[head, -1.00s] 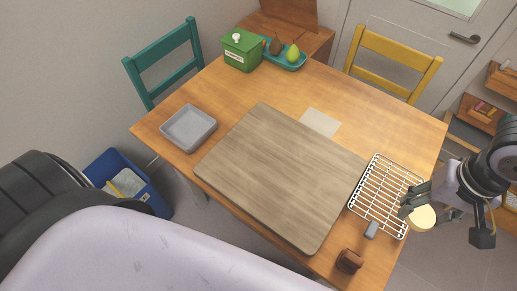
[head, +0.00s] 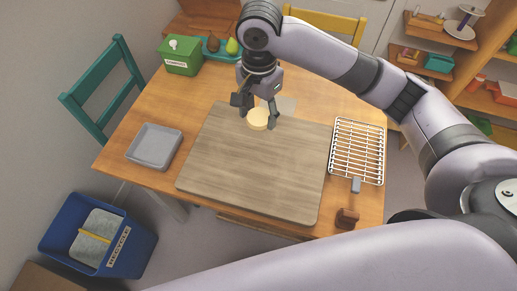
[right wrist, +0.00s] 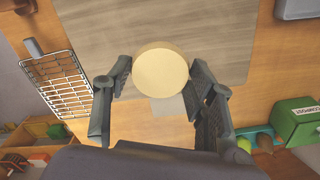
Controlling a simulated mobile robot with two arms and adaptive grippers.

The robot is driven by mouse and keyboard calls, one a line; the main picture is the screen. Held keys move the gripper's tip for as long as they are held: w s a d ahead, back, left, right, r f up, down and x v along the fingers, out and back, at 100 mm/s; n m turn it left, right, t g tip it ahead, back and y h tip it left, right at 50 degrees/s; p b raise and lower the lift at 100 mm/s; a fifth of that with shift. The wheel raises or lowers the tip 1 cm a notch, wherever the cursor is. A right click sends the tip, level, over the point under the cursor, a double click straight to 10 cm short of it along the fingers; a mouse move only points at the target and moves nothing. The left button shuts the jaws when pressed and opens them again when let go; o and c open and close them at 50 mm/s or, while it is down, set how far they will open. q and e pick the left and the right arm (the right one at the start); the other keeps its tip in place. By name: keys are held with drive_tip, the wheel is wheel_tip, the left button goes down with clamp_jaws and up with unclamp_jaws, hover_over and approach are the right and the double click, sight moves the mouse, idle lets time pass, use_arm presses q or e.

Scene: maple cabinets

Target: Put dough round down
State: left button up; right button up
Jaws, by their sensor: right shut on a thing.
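The dough round (head: 258,119) is a pale yellow disc held between the fingers of my right gripper (head: 257,115). In the head view it is over the far edge of the wooden board (head: 250,170). In the right wrist view the dough round (right wrist: 162,73) sits between the two fingertips, in front of the board (right wrist: 150,25). I cannot tell whether it touches the board or hangs a little above it. My right gripper is shut on it. My left gripper is not in view.
A wire rack (head: 358,150) lies right of the board, with a brown object (head: 346,218) near it. A grey tray (head: 154,146) is at the left. A green compost box (head: 180,55) and a teal tray with pears (head: 220,47) stand at the back. The board is bare.

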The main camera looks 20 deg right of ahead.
sight(259, 116)
wheel_tip(259, 116, down, 12)
drive_tip(key=shift+r, duration=0.25)
drive_tip(key=shift+f, duration=2.35)
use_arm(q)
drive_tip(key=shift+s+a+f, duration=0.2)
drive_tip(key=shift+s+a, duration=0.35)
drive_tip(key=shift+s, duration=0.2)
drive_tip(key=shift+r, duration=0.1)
use_arm(e)
drive_tip(key=o, duration=1)
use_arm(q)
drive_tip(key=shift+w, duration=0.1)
use_arm(e)
wheel_tip(259, 116, up, 12)
drive_tip(key=shift+r, duration=0.1)
